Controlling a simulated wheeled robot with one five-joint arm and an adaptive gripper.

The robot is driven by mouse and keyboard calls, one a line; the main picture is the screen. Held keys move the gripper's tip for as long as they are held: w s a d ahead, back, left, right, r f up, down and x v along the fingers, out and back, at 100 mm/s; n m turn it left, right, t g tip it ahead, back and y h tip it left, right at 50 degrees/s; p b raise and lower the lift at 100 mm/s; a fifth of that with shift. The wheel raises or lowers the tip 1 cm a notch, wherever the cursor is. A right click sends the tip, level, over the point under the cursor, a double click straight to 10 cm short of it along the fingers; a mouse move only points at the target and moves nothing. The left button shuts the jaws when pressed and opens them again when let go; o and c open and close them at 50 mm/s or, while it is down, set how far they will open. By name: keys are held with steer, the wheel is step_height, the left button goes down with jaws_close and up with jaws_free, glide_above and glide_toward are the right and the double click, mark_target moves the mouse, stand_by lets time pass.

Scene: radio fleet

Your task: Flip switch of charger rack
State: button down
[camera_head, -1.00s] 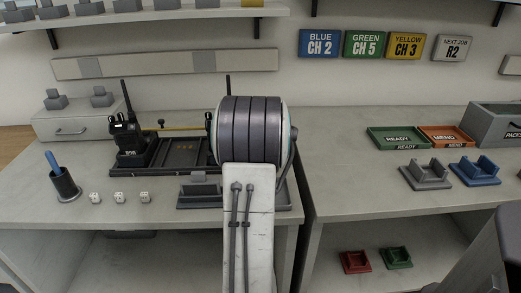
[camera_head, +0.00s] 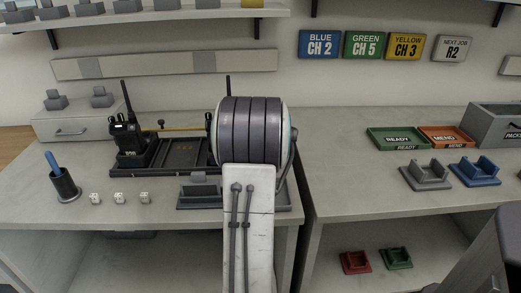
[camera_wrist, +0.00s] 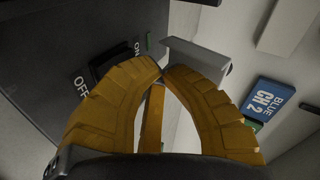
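The charger rack (camera_head: 182,170) is a dark, long tray on the left bench, partly hidden by my arm. A black radio (camera_head: 128,138) stands upright at its left end. In the wrist view, a dark panel (camera_wrist: 50,42) carries a black rocker switch (camera_wrist: 112,62) between ON and OFF labels. I cannot tell which way the rocker is tipped. My gripper (camera_wrist: 162,70) has yellow fingers with tips together, just right of the switch; contact is unclear. In the head view my arm hides the gripper.
A grey bracket (camera_wrist: 198,58) lies close to the fingertips. A pen cup (camera_head: 65,185) and white dice (camera_head: 119,198) stand at the bench front. Green (camera_head: 392,139) and orange trays (camera_head: 446,137) and grey (camera_head: 427,176) and blue holders (camera_head: 475,172) are on the right bench.

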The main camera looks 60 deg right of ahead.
steer(key=shift+w+d+f+b, duration=0.1)
steer(key=shift+d+f+b, duration=0.05)
steer(key=shift+f+b, duration=0.7)
stand_by(1.0)
steer(key=shift+r, duration=0.3)
steer(key=shift+a+r, duration=0.2)
steer(key=shift+r, duration=0.4)
steer(key=shift+s+a+r+p, duration=0.15)
steer(key=shift+r+p, duration=0.25)
steer(key=shift+r, duration=0.3)
steer(key=shift+s+a+r+p, duration=0.15)
steer(key=shift+r+p, duration=0.3)
steer(key=shift+r, duration=0.3)
steer(key=shift+s+a+r+p, duration=0.15)
steer(key=shift+r+p, duration=0.25)
steer(key=shift+r, duration=0.3)
steer(key=shift+a+r, duration=0.1)
steer(key=shift+r, duration=0.15)
